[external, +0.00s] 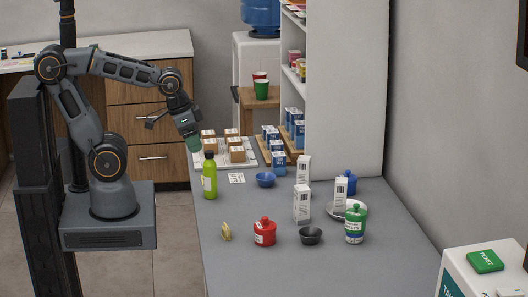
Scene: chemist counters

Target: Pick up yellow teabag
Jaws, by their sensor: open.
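A small yellow item (226,231), which looks like the yellow teabag, rests near the left edge of the grey counter (225,270), left of the red jar. My gripper (194,144) is raised at the counter's far left, well above and behind the yellow item and apart from it. It points down, with a dull green part at its tip. The fingers are small here and the gap between them is hard to make out. I see nothing clearly held in it.
A green-yellow bottle (210,175) stands between my gripper and the yellow item. The counter's front is clear.

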